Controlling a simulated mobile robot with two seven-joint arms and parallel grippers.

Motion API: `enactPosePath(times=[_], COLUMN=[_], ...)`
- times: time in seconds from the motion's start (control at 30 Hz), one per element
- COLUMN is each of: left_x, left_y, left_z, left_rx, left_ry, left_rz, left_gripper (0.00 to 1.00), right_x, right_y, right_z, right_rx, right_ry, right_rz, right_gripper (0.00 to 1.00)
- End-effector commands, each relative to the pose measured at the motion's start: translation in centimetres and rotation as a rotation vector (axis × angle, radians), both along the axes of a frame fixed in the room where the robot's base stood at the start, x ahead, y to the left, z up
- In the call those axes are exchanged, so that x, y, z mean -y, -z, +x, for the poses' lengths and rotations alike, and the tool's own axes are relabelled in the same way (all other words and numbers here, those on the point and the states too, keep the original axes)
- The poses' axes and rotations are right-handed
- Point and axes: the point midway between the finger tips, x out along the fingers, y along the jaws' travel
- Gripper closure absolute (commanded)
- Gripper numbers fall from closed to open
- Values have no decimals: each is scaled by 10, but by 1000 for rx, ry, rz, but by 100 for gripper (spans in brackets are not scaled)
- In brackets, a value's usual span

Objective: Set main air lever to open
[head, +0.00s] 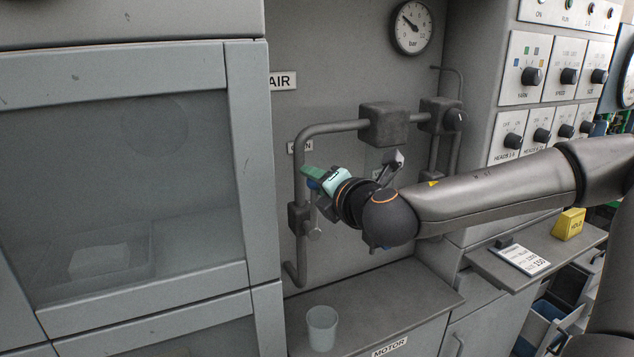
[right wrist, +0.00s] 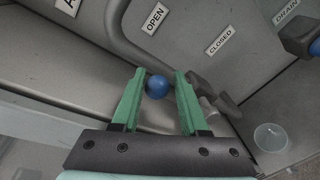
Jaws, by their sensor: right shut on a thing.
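The main air lever's blue ball knob (right wrist: 157,86) sits between the green fingers of my right gripper (right wrist: 160,74) in the right wrist view. The valve body (head: 299,217) sits low on the vertical pipe. The OPEN label (right wrist: 155,18) and the CLOSED label (right wrist: 220,40) show in the right wrist view. The lever's stem is mostly hidden. My left gripper is not in view.
A pressure gauge (head: 411,27) hangs above the pipes. A translucent cup (head: 322,327) stands on the ledge below. Another valve with a blue end sits by the DRAIN label (right wrist: 286,12). A windowed cabinet (head: 238,150) fills the left, and knob panels (head: 529,68) stand at right.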

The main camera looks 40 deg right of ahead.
Motion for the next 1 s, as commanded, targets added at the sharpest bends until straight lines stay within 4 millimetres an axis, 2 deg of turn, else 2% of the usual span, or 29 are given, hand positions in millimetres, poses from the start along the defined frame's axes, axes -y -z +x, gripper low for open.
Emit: enactPosePath(times=[0.03,0.23,0.27,0.53,0.83,1.0], left_x=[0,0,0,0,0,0], left_y=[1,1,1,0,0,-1], left_z=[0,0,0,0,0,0], left_rx=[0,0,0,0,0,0], left_ry=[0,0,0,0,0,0], left_rz=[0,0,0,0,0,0], left_gripper=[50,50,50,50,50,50], right_x=[-4,-4,-4,-3,-3,-4], right_y=[11,12,12,8,4,1], right_z=[-2,-3,-3,-2,-2,-10], right_rx=[-27,-28,-28,-19,-12,-8], right_ry=[-13,-12,-12,-9,-7,-6], right_rz=[14,14,15,9,6,8], right_gripper=[100,100,54,24,22,22])
